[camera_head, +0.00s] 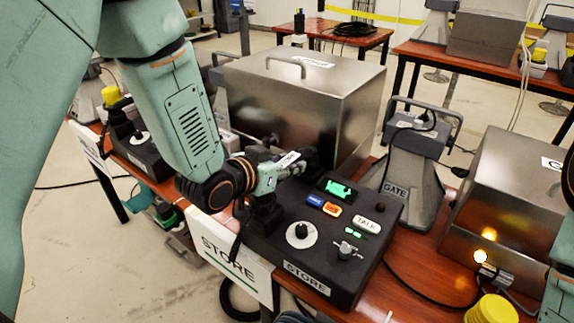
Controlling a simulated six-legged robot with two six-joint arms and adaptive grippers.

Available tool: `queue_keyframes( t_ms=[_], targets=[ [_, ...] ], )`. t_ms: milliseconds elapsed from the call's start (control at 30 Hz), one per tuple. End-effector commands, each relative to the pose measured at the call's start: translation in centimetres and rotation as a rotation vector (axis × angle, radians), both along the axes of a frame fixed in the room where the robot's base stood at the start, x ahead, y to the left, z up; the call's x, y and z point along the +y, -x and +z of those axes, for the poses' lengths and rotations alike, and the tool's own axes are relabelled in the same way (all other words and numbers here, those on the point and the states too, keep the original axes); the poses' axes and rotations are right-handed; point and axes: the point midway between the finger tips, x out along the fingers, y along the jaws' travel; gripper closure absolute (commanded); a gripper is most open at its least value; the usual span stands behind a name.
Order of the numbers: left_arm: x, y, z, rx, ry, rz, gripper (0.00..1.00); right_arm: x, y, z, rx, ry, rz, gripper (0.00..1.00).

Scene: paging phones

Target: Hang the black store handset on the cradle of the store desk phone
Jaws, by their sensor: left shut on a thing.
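The store desk phone (340,287) is a black sloped box labelled STORE, with a green-lit screen, a dial, coloured buttons and a TALK key. My left gripper (290,168) is over its upper left part, shut on the black store handset (309,158). The gripper covers much of the handset, so its exact lie is hard to tell. A dark upright part (263,216) at the phone's left side looks like the cradle; the gripper partly hides it. I cannot tell whether handset and cradle touch.
A large steel box (310,100) stands close behind the phone. A grey GATE stand (410,160) is to its right, with another steel box (510,200) beyond. A white STORE sign (232,262) hangs at the front edge. Yellow cups (492,310) are at lower right.

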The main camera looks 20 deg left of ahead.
Motion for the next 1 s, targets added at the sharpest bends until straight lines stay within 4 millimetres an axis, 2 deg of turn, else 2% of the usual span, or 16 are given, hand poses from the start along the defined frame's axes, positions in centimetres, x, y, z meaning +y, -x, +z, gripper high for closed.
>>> queue_keyframes(
  t_ms=[233, 267, 500, 900, 1000],
  targets=[
    [0.0, 0.0, -0.3, -0.002, 0.001, 0.000, 1.00, 0.0, 0.0, -0.2, 0.000, 0.000, 0.000, 1.00],
    [0.0, 0.0, -0.4, 0.000, 0.000, 0.000, 0.66, 0.0, 0.0, -0.2, 0.000, 0.000, 0.000, 1.00],
    [0.0, 0.0, -0.3, 0.000, 0.000, 0.000, 0.45, 0.0, 0.0, -0.1, 0.000, 0.000, 0.000, 1.00],
    [0.0, 0.0, 0.3, -0.001, 0.000, 0.000, 0.44, 0.0, 0.0, 0.2, 0.000, 0.000, 0.000, 1.00],
    [0.6, 1.2, 0.7, 0.002, 0.002, 0.004, 0.44, 0.0, 0.0, 0.4, 0.000, 0.000, 0.000, 1.00]
  ],
)
